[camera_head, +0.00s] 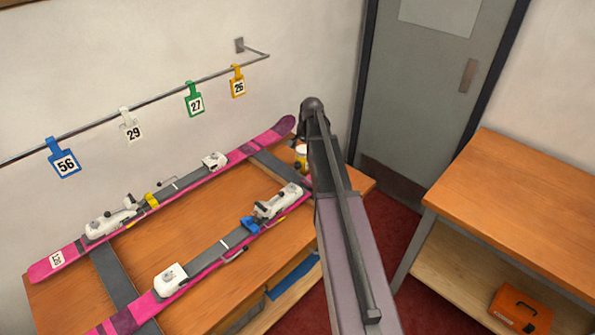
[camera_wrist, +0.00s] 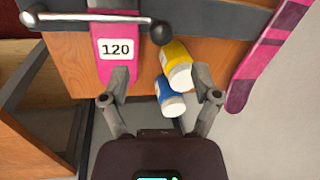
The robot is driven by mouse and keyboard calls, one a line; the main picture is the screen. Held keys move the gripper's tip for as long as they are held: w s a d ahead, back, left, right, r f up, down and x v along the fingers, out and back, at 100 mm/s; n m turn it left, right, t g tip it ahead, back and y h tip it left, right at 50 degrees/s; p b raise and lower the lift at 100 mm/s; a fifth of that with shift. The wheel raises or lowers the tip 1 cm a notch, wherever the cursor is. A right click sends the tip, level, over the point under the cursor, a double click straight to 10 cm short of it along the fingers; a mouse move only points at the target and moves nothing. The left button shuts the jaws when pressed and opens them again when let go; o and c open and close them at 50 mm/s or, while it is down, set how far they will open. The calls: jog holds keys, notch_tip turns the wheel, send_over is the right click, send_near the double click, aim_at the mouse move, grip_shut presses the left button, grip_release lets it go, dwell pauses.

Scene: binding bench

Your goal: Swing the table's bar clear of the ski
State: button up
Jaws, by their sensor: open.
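In the wrist view a metal bar (camera_wrist: 92,18) with a black ball knob (camera_wrist: 160,32) runs across the pink ski (camera_wrist: 120,72) labelled 120, just above the label in the picture. The knob end reaches past the ski's right edge. My gripper (camera_wrist: 162,88) is open and empty, its fingers pointing toward the ski end and two bottles, with the knob ahead between them. In the head view two pink skis, a far one (camera_head: 220,160) and a near one (camera_head: 208,270), lie on the wooden table (camera_head: 185,205). My arm hides the near ski's right end, and I cannot make out the crossing bar there.
A yellow bottle (camera_wrist: 177,62) and a blue bottle (camera_wrist: 168,97), both white-capped, are close to my fingers. The far ski's tip (camera_wrist: 245,90) is at the right. A wall rail (camera_head: 165,99) holds numbered tags. A second bench (camera_head: 520,200) with an orange case (camera_head: 520,310) stands right.

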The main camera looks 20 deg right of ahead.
aim_at(298, 163)
jog(key=shift+w+a+f+b, duration=0.15)
jog(key=shift+w+f+b, duration=0.1)
jog(key=shift+f+b, duration=1.2)
jog(key=shift+w+a+f+b, duration=0.2)
jog(key=shift+w+f+b, duration=0.05)
jog(key=shift+f+b, duration=1.15)
jog(key=shift+w+a+f+b, duration=0.15)
jog(key=shift+w+f+b, duration=0.1)
jog(key=shift+f+b, duration=1.2)
jog(key=shift+f, duration=0.1)
